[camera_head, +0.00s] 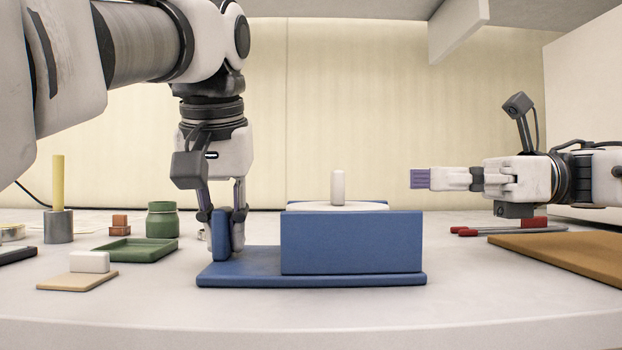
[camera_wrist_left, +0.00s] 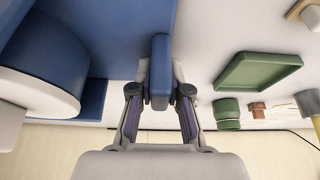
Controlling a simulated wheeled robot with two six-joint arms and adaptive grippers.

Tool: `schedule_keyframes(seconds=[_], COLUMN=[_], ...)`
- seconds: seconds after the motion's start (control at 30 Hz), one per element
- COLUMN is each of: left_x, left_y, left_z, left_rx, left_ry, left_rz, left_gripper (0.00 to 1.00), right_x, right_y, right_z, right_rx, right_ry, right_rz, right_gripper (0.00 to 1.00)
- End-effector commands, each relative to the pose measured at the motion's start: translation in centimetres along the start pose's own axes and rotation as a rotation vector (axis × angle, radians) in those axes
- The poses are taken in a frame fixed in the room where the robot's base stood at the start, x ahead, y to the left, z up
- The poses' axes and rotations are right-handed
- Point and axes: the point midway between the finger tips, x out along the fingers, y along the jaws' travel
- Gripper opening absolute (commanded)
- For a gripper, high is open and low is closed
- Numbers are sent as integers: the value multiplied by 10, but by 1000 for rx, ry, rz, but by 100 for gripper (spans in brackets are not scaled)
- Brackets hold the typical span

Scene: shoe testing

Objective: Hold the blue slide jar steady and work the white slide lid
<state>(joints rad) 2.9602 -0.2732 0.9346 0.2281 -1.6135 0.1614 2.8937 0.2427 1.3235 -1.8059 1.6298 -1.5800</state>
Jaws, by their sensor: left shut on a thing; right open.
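The blue slide jar (camera_head: 350,245) stands on its wide flat base on the table; it also shows in the left wrist view (camera_wrist_left: 118,32). The white slide lid (camera_head: 302,206) lies at the jar's top, with an upright white knob (camera_head: 338,187). In the left wrist view the lid (camera_wrist_left: 40,75) is round and thick. My left gripper (camera_head: 229,240) points down and is shut on the jar's upright blue handle (camera_wrist_left: 160,70), left of the jar body. My right gripper (camera_head: 420,179) is open and empty, pointing left in the air, right of the lid and apart from it.
At left stand a green tray (camera_head: 138,250), a green jar (camera_head: 162,221), a white block (camera_head: 90,262) on a tan board and a yellow rod (camera_head: 58,183) in a grey holder. At right lie a brown board (camera_head: 570,255) and red-handled tools (camera_head: 480,231).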

Motion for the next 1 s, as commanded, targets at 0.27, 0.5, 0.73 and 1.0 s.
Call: schedule_keyframes(seconds=[0.27,0.5,0.73,1.0], left_x=[1,1,1,1], left_y=[0,0,0,0], left_z=[0,0,0,0], left_rx=[0,0,0,0], left_ry=[-4,-4,-4,-4], left_rz=[0,0,0,0], left_gripper=[0,0,0,0], right_x=[50,103,118,118], right_y=[0,0,0,0], right_z=[-2,-2,-1,-1], right_rx=[5,3,2,2], right_ry=[5,4,0,0], right_rz=[1,1,0,0], right_gripper=[60,60,60,25])
